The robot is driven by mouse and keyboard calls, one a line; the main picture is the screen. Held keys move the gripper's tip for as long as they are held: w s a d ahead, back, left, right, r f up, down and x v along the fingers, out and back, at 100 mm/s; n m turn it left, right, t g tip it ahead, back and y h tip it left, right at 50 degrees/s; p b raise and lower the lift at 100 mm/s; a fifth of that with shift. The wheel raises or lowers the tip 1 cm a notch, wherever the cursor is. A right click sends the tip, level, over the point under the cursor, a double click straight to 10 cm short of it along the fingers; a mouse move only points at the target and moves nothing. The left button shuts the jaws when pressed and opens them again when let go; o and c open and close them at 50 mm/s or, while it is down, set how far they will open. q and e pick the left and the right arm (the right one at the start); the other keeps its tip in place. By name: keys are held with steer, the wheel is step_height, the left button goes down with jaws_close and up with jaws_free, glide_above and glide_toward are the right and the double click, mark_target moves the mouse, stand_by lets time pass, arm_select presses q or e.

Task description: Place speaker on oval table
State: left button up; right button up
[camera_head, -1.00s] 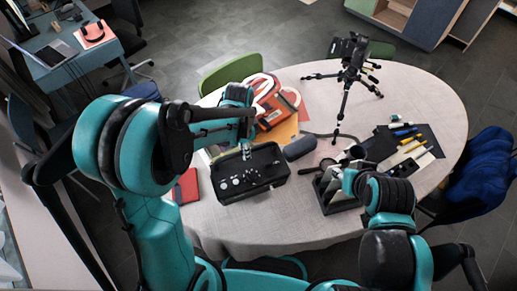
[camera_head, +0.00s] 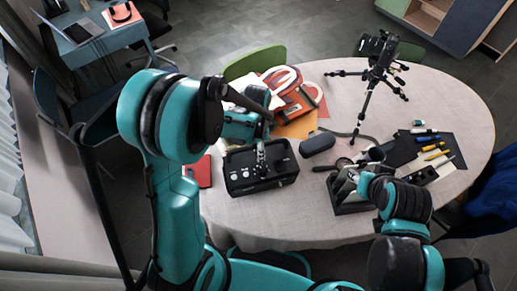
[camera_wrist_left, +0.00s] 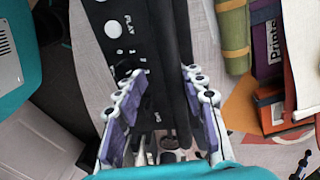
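The speaker (camera_head: 272,177) is a black box with white knobs and buttons on its panel and a bar handle on top. It is level at the near left of the oval table (camera_head: 290,220). I cannot tell whether its underside touches the cloth. My left gripper (camera_head: 261,158) reaches down to its handle. In the left wrist view the speaker (camera_wrist_left: 120,45) shows PLAY lettering, and the two purple-padded fingers (camera_wrist_left: 165,95) lie close along both sides of the handle, seemingly clamping it. My right gripper (camera_head: 361,183) is by a grey caddy; its fingers are not clear.
A dark oblong case (camera_head: 318,144) lies just right of the speaker, and a red book (camera_head: 199,172) left of it. Orange and red items (camera_head: 297,100) lie behind. A tripod (camera_head: 377,70) and the grey caddy (camera_head: 350,200) stand further right. Bare cloth lies in front.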

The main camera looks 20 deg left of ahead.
arm_select(q)
steer(key=shift+s+r, duration=0.1)
steer(key=shift+r, duration=0.05)
steer(key=r+p, duration=0.1)
steer(key=r, duration=0.2)
steer(key=r+p, duration=0.1)
steer(key=r, duration=0.3)
steer(key=w+r, duration=0.1)
steer(key=r, duration=0.2)
steer(key=shift+a+r+p, duration=0.25)
steer(key=shift+r+p, duration=0.15)
steer(key=s+a+r+n+t, duration=0.4)
steer(key=s+r+n+t, duration=0.4)
steer(key=s+n, duration=0.3)
steer(key=shift+r+n, duration=0.45)
steer(key=shift+n, duration=0.05)
steer(key=shift+a, duration=0.1)
step_height(320, 180, down, 10)
steer(key=b, duration=0.9)
steer(key=shift+r, duration=0.2)
